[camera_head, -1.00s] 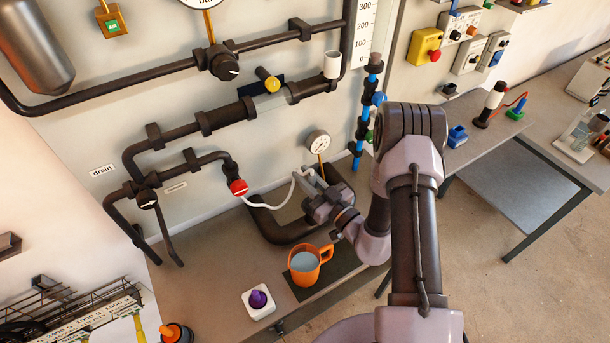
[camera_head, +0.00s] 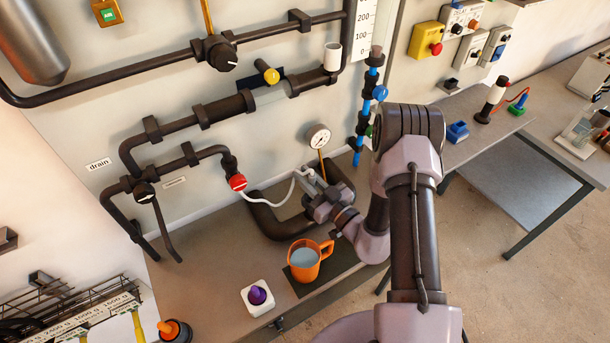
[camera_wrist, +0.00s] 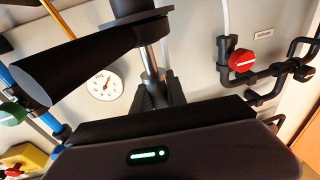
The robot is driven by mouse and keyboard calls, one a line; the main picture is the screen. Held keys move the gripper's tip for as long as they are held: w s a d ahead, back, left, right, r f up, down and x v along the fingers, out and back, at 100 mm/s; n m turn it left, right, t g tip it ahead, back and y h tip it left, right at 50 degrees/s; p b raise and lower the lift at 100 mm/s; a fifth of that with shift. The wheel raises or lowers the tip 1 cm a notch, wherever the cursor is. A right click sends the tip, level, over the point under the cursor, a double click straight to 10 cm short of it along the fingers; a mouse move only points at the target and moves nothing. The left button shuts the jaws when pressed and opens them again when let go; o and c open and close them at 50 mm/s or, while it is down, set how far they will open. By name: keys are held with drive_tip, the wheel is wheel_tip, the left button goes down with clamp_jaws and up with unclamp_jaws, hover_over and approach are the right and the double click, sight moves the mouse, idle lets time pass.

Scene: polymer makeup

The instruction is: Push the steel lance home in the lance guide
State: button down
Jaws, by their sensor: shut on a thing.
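My gripper (camera_head: 312,192) is above the bench, in front of the panel. It is shut on the steel lance (camera_wrist: 150,65), a thin bright rod that stands between the fingers in the wrist view. A pale hose (camera_head: 282,204) loops from the red-capped valve to the lance. In the wrist view, the rod's far end meets a dark flanged fitting (camera_wrist: 135,22) on thick dark pipework, apparently the lance guide. How deep the rod sits in it cannot be told. In the head view, the gripper hides most of the lance and the fitting.
The red-capped valve (camera_head: 237,182) is left of the gripper. A dial gauge (camera_head: 318,137) stands close behind it. An orange mug (camera_head: 304,263) of pale liquid stands just in front. A white block with a purple knob (camera_head: 257,295) is at front left.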

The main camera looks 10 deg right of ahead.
wheel_tip(320, 180, up, 10)
drive_tip(key=p, duration=0.9)
drive_tip(key=shift+p, duration=0.7)
idle(0.9)
